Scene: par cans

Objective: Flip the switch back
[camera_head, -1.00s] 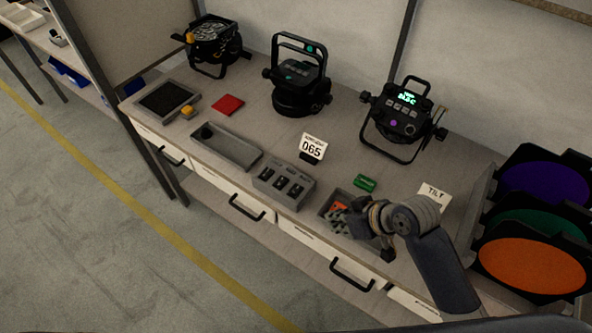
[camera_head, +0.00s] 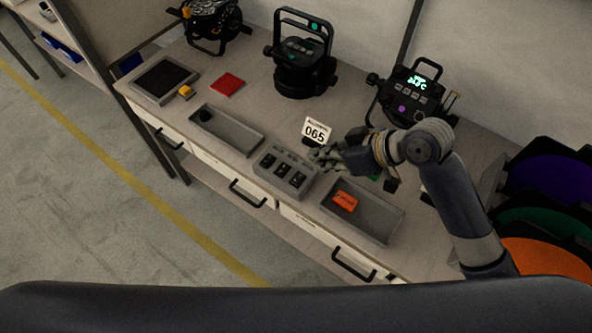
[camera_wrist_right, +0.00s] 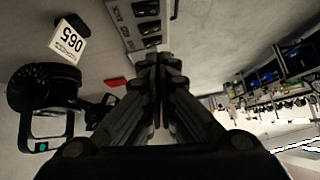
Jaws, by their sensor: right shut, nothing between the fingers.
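A grey switch box (camera_head: 285,171) with a row of three black switches stands near the front edge of the bench. It also shows at the top of the right wrist view (camera_wrist_right: 140,22), partly cut off by the frame. My right gripper (camera_head: 314,154) is shut and empty. In the head view its fingertips are by the right back corner of the switch box, near the 065 card. In the right wrist view the fingertips (camera_wrist_right: 160,58) are just below the box in the picture; I cannot tell whether they touch it. My left gripper does not show.
A tray (camera_head: 385,226) with an orange block (camera_head: 345,201) lies right of the switch box, another tray (camera_head: 226,131) to its left. The 065 card (camera_head: 316,131) stands behind. Black light fixtures (camera_head: 302,62) (camera_head: 412,95) stand farther back. Coloured filters (camera_head: 545,185) stand at right.

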